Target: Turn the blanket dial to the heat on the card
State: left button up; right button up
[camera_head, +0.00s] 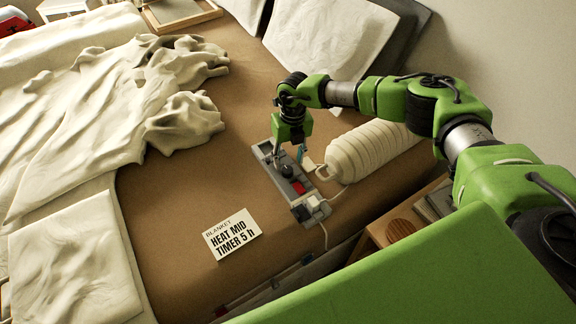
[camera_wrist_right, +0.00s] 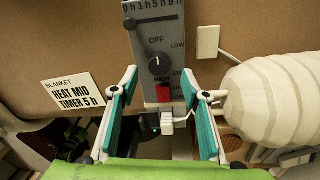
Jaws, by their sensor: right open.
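The grey blanket controller (camera_head: 268,153) lies on the brown bed surface; it also shows in the right wrist view (camera_wrist_right: 174,43). Its black dial (camera_wrist_right: 156,65) has a white mark that appears to point up toward OFF; LOW and MID are printed to the right. A timer slider knob (camera_wrist_right: 130,24) sits at the left end of its slot. The card (camera_head: 232,234) reads "HEAT MID, TIMER 5 h". My right gripper (camera_wrist_right: 159,77) is open and empty, with its teal-padded fingers on either side of the dial, not visibly touching it. My left gripper is out of view.
A red switch (camera_wrist_right: 163,92) lies below the dial, with a plug and cable (camera_wrist_right: 167,122) at the controller's end. A ribbed cream roll (camera_head: 372,149) lies close on the right. A rumpled blanket (camera_head: 100,105) covers the left.

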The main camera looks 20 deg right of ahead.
aim_at(288, 169)
jog(key=shift+a+f, duration=0.15)
jog(key=shift+f, duration=2)
jog(key=c, duration=1.1)
jog(key=shift+r, duration=0.1)
